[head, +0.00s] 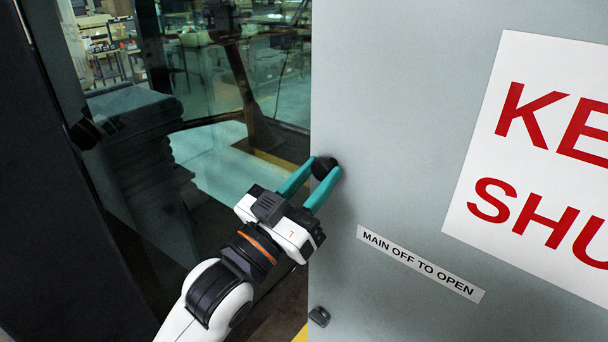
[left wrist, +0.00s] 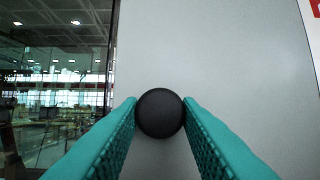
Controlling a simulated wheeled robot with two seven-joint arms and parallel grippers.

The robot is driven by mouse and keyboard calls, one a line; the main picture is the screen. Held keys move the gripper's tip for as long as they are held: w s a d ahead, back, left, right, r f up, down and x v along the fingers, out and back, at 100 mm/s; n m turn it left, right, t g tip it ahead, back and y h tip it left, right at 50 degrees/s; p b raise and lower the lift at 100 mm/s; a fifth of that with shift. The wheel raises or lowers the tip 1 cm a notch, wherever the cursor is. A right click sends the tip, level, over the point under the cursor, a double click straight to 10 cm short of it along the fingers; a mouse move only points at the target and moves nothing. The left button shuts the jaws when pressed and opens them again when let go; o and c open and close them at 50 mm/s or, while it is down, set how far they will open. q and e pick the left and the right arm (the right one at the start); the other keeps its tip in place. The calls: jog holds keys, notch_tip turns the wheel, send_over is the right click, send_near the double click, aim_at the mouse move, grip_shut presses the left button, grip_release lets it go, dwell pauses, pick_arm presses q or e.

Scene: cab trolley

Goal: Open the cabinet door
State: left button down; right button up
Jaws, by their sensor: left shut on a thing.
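The cabinet door (head: 400,140) is a flat grey panel filling the right half of the head view. It also shows behind the fingers in the left wrist view (left wrist: 230,50). A round black knob (head: 323,167) sits near the door's left edge. My left gripper (head: 325,172) has its teal fingers shut on the knob, one on each side. In the left wrist view the knob (left wrist: 160,113) lies between the two fingertips (left wrist: 160,115). My right gripper is not in view.
A sign with red letters (head: 540,150) and a "MAIN OFF TO OPEN" label (head: 420,263) are on the door. A small black fitting (head: 319,316) is at its lower left edge. Dark glass (head: 230,110) lies left of the door, with a dark post (head: 50,180) further left.

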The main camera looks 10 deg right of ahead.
pick_arm(q)
jog(key=shift+s+a+r, duration=0.1)
jog(key=shift+s+a, duration=0.15)
jog(key=shift+a, duration=0.05)
jog(key=c, duration=1.1)
grip_release()
jog(key=shift+o, duration=0.2)
jog(key=shift+a+f, duration=0.15)
jog(key=shift+f, duration=0.1)
jog(key=b+v, duration=0.4)
jog(key=v, duration=0.7)
jog(key=shift+s+a+b, duration=0.2)
jog(key=shift+s+b, duration=0.05)
jog(key=shift+b, duration=0.1)
